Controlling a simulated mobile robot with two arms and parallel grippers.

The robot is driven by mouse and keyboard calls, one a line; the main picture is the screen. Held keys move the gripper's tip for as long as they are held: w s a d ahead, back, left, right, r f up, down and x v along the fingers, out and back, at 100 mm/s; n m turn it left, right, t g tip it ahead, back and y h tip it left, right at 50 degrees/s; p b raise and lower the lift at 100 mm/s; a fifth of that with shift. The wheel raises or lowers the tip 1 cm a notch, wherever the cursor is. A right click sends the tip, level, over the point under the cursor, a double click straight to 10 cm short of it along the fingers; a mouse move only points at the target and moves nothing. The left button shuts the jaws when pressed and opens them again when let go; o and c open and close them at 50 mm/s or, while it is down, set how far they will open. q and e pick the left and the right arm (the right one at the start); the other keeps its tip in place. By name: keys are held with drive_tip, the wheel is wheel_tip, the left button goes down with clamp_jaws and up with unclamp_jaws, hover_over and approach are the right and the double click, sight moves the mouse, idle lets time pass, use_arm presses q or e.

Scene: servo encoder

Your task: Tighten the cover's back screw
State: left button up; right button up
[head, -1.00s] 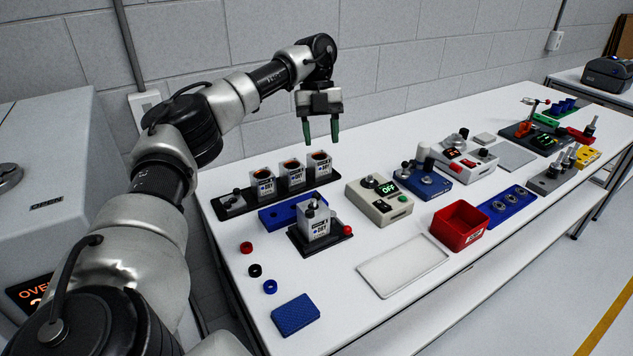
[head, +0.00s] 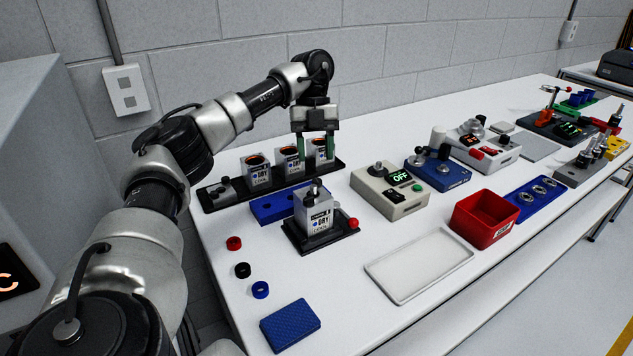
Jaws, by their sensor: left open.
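A grey box labelled DRY (head: 316,222) stands in a black fixture with a red knob (head: 353,223). Small dark metal parts (head: 314,190) stick up from its top; I cannot tell a cover or a back screw apart there. My left gripper (head: 316,157) points down, open, behind this box at the right end of a black rack (head: 222,203). Its green-tipped fingers are on either side of the rightmost of three labelled boxes (head: 319,156); I cannot tell whether they touch it. My right gripper is not in view.
A blue block with holes (head: 270,210) lies between rack and fixture. Right of it are a grey device reading OFF (head: 380,200), a blue device (head: 437,172), a white tray (head: 420,265) and a red bin (head: 484,219). Several coloured rings and a blue pad (head: 289,325) lie at front left.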

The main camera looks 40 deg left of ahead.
sight(317, 180)
use_arm(q)
drive_tip(key=x, duration=0.4)
drive_tip(key=shift+w+a, duration=0.15)
drive_tip(key=shift+a, duration=0.05)
drive_tip(key=shift+d+f, duration=0.2)
drive_tip(key=shift+f, duration=0.25)
clamp_jaws()
drive_tip(key=shift+d+r+m+g+p, duration=0.1)
drive_tip(key=shift+r+m+g+p, duration=0.2)
drive_tip(key=shift+m+p, duration=0.75)
drive_tip(key=shift+m+y+p, duration=0.4)
drive_tip(key=shift+m+p, duration=0.25)
drive_tip(key=shift+p, duration=0.2)
drive_tip(key=shift+d+f+m+g+y+p, duration=0.1)
drive_tip(key=shift+m+g+y+p, duration=0.35)
drive_tip(key=shift+m+p, duration=0.55)
drive_tip(key=shift+d+f+m+y+p, duration=0.1)
drive_tip(key=shift+m+y+p, duration=0.4)
drive_tip(key=shift+m, duration=1.3)
drive_tip(key=shift+y, duration=0.25)
